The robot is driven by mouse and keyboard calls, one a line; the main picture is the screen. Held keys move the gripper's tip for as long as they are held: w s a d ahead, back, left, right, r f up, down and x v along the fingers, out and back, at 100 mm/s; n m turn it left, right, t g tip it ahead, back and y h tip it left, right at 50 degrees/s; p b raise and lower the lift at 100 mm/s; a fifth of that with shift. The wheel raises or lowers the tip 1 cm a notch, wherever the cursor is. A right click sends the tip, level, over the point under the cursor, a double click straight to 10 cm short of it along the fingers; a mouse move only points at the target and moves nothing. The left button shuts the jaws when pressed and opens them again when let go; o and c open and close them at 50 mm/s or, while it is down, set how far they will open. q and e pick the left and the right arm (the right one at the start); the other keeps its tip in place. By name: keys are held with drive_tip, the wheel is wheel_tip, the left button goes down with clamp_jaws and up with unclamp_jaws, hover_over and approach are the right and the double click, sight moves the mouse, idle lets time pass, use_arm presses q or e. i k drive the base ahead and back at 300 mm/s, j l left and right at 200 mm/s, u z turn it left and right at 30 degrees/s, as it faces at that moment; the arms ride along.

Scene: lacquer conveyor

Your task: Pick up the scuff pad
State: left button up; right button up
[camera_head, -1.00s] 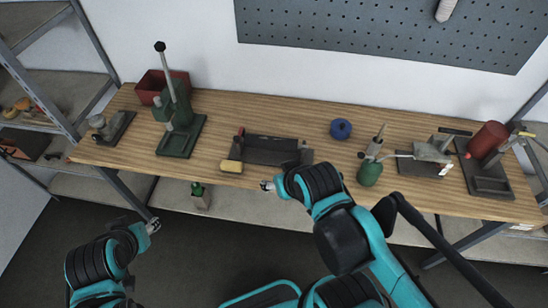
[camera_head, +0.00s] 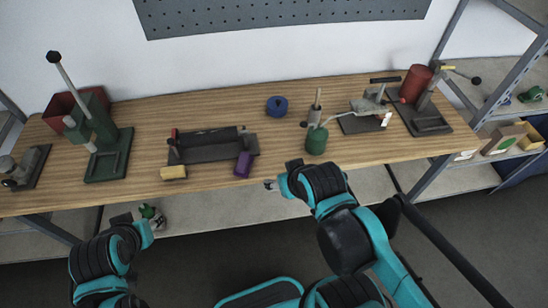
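A purple block (camera_head: 243,164), which may be the scuff pad, sits on the wooden bench (camera_head: 220,110) near its front edge, at the right end of a dark tray (camera_head: 205,152). A yellow block (camera_head: 173,172) sits at the tray's left end. My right gripper (camera_head: 270,185) is just in front of the bench edge, right of and nearer than the purple block, apart from it. My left gripper (camera_head: 148,232) is low at the left, in front of the bench. Both look empty; their fingers are too small to read.
A blue roll (camera_head: 277,106) and a green round can (camera_head: 316,140) stand right of the tray. A green press (camera_head: 97,130) stands at left, clamps and a red cylinder (camera_head: 416,83) at right. A green bottle (camera_head: 150,213) is on the lower shelf.

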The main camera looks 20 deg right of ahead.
sight(244, 163)
drive_tip(key=z, duration=0.4)
drive_tip(key=u, duration=0.9)
drive_tip(key=k+l+u, duration=0.1)
drive_tip(key=l+u, duration=0.3)
drive_tip(key=k+l+u, duration=0.2)
drive_tip(key=l+u, duration=0.15)
